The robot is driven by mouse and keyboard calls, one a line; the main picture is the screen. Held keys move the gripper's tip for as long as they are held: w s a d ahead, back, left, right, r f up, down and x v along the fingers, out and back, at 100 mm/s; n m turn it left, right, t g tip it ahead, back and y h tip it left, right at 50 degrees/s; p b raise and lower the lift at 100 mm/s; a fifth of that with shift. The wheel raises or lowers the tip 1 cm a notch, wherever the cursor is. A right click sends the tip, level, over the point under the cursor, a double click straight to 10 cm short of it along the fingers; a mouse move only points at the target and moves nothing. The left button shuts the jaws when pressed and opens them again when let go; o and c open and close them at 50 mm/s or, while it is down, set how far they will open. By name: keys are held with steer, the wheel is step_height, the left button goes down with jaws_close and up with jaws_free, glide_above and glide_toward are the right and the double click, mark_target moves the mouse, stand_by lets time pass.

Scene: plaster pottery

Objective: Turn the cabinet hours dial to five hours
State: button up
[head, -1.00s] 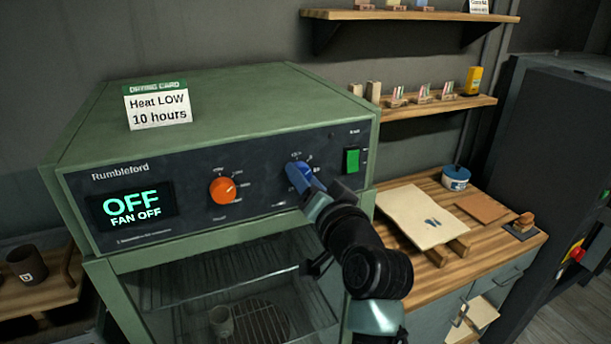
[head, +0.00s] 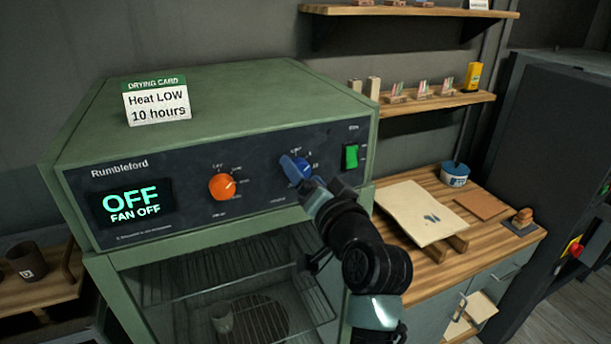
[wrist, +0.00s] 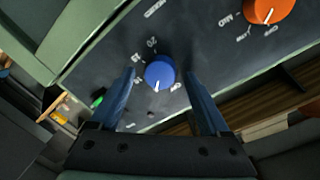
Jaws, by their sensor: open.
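The blue hours dial (head: 303,168) is on the dark front panel of the green cabinet (head: 215,98), right of the orange dial (head: 222,187). In the wrist view the blue dial (wrist: 159,72) lies between the two spread fingers of my gripper (wrist: 160,78), with a gap on each side. Its white pointer mark points to the bottom of that picture. A "20" shows near it; the other numbers are hard to read. In the head view my gripper (head: 302,181) is at the panel and partly hides the dial. The display (head: 132,205) reads OFF, FAN OFF.
A green switch (head: 350,156) is just right of the blue dial. A card (head: 157,101) on the cabinet top reads Heat LOW, 10 hours. A wooden worktop (head: 478,226) stands to the right.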

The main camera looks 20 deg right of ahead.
steer(key=s+b, duration=0.4)
steer(key=s, duration=0.9)
steer(key=shift+r+b, duration=0.4)
steer(key=shift+r, duration=0.05)
steer(key=a+r+n+t, duration=0.5)
steer(key=a+r, duration=0.6)
steer(key=r, duration=0.4)
steer(key=s+a+r+n+t+b, duration=0.1)
steer(key=s+a+r+n+t, duration=0.2)
steer(key=r, duration=0.7)
steer(key=s+a+t, duration=0.2)
steer(key=s+a, duration=0.2)
steer(key=s, duration=0.1)
steer(key=shift+s+a+r+n, duration=0.2)
steer(key=shift+s+a+n, duration=0.1)
steer(key=shift+a, duration=0.1)
steer(key=shift+w, duration=0.1)
steer(key=shift+c, duration=0.2)
